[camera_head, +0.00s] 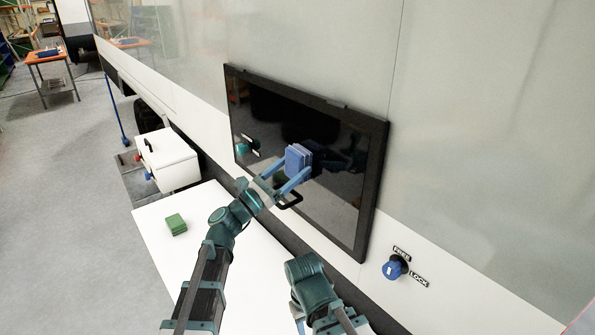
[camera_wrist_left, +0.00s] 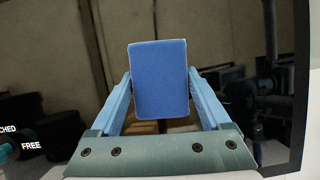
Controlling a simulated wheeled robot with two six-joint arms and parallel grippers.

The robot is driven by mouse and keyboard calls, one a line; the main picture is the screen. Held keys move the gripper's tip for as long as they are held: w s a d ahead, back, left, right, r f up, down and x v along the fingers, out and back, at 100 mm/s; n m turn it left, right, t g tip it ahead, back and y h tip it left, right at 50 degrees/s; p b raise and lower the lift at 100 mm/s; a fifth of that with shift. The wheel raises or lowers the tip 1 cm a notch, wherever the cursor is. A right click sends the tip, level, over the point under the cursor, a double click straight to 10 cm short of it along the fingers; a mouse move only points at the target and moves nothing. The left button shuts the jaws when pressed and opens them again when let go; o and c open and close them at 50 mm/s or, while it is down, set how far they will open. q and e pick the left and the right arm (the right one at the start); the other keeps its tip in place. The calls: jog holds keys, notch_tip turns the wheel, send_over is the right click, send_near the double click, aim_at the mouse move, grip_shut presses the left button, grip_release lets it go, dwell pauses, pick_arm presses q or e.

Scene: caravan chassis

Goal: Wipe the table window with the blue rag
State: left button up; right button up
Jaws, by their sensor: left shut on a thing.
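The table window (camera_head: 335,187) is a dark glossy pane in a black frame on the caravan's side wall. My left gripper (camera_head: 292,171) is shut on the blue rag (camera_head: 298,158), a folded block, in front of the middle of the pane. In the left wrist view the blue rag (camera_wrist_left: 159,80) sits between the two blue fingers (camera_wrist_left: 160,100), with the dark reflecting pane behind it. I cannot tell whether the rag touches the glass. My right arm shows at the bottom of the head view; its fingertips are not visible.
A green folded rag (camera_head: 176,224) lies on the white table (camera_head: 160,262) below the window. A white box (camera_head: 168,158) stands beyond it. A blue knob (camera_head: 395,268) marked FREE and LOCK is on the wall at right. An orange table (camera_head: 47,55) is far left.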

pick_arm(q)
jog(key=shift+w+a, duration=0.45)
jog(key=shift+w, duration=0.2)
jog(key=shift+s, duration=0.1)
jog(key=shift+s+a, duration=0.9)
jog(key=shift+a, duration=0.3)
jog(key=shift+s+a, duration=0.85)
jog(key=shift+a, duration=0.35)
jog(key=shift+s+a, duration=0.45)
jog(key=shift+a, duration=0.2)
jog(key=shift+s+a, duration=0.45)
jog(key=shift+a, duration=0.15)
